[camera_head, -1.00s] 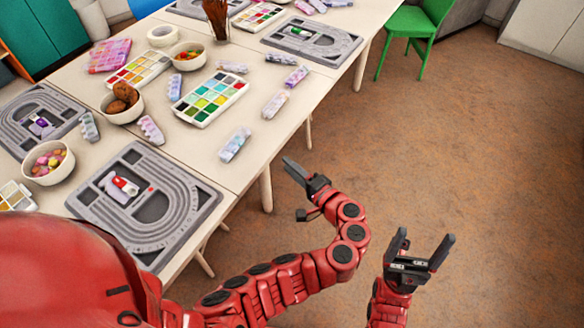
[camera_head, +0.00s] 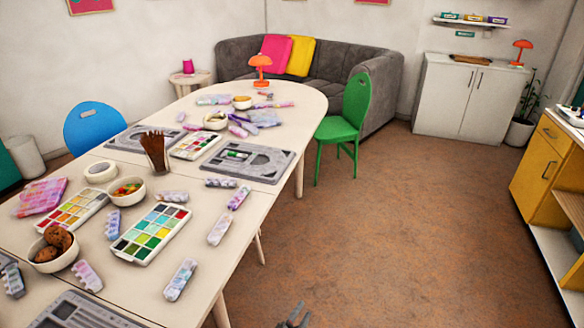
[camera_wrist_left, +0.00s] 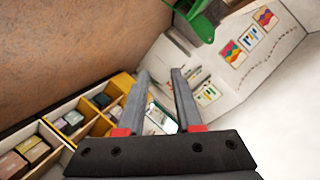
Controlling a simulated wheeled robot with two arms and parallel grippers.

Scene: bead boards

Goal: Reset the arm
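My left gripper (camera_head: 293,317) shows only by its dark fingertips at the bottom edge of the head view, over the brown floor and to the right of the table. In the left wrist view, its two fingers (camera_wrist_left: 162,88) stand apart with nothing held between them. My right gripper is not in the head view. The rest of both arms is out of the head view.
The long cream table (camera_head: 235,225) holds grey bead boards (camera_head: 272,172), paint sets (camera_head: 152,232), bowls and bead tubes. A green chair (camera_head: 345,115) stands at its right side. A yellow cabinet (camera_head: 540,165) is far right. The floor between is clear.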

